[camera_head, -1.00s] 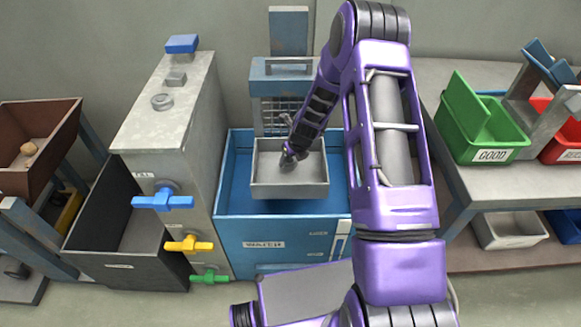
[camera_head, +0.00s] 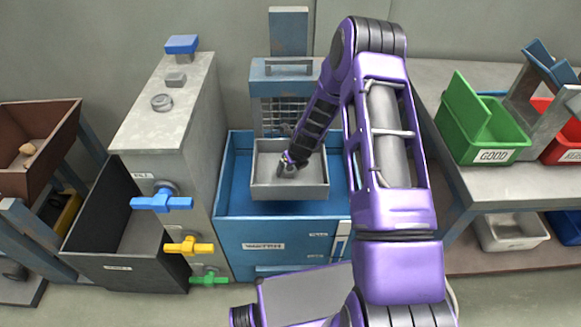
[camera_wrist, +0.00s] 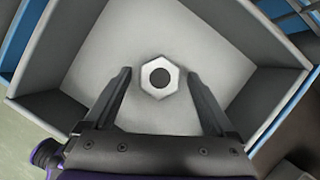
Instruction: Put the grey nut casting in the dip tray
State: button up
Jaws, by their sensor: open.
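The grey nut casting (camera_wrist: 159,77), a hexagonal ring with a dark hole, lies flat on the floor of the grey dip tray (camera_head: 290,193) in the wrist view. The tray's walls (camera_wrist: 32,48) rise around it. My gripper (camera_head: 284,168) is inside the tray's outline in the head view. Its jaws are open, with one fingertip on each side of the nut in the wrist view and a gap to it on both sides. I cannot make out the nut in the head view.
The dip tray sits in a blue wash tank (camera_head: 250,215). To its left stands a grey cabinet (camera_head: 165,115) with blue, yellow and green valve handles, beside a dark bin (camera_head: 105,265). A bench (camera_head: 505,190) with a green bin (camera_head: 485,130) is at right.

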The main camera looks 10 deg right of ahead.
jog(key=p+v, duration=0.2)
jog(key=v, duration=1)
jog(key=shift+r, duration=0.2)
jog(key=shift+w, duration=0.1)
